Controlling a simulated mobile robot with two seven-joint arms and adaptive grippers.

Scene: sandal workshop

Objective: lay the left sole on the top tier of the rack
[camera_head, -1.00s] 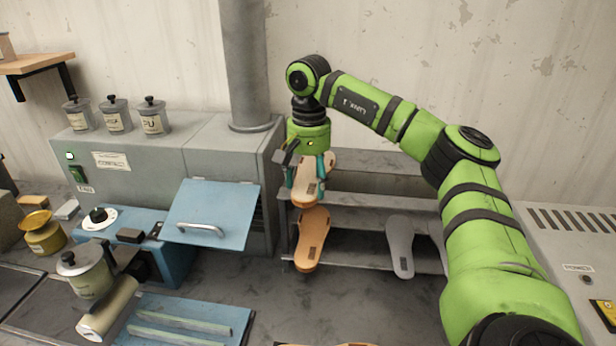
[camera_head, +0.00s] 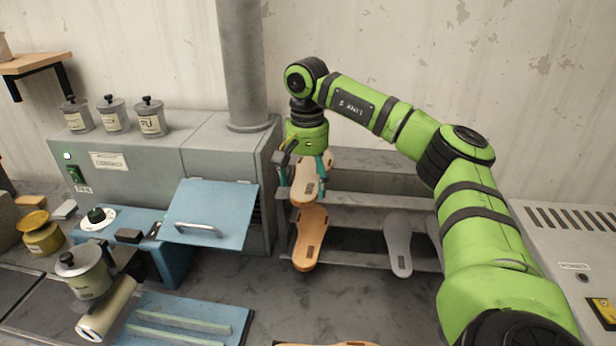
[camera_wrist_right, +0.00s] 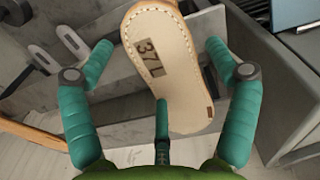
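The left sole (camera_head: 308,180), tan with a stitched rim, lies tilted at the left end of the rack's top tier (camera_head: 375,184). In the right wrist view the sole (camera_wrist_right: 170,75) shows its label "37 L". My right gripper (camera_head: 304,182) is above it with its teal fingers spread on both sides. The wrist view shows gaps between the fingers (camera_wrist_right: 160,65) and the sole's edges. The sole's contact with the tier is partly hidden. My left gripper is not in view.
An orange-tan sole (camera_head: 309,240) stands on the lower part of the rack below. A grey sole (camera_head: 398,245) is to its right, with another partly behind my arm. The grey machine (camera_head: 200,140) with a blue flap (camera_head: 210,212) stands close on the left. The top tier's right side looks bare.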

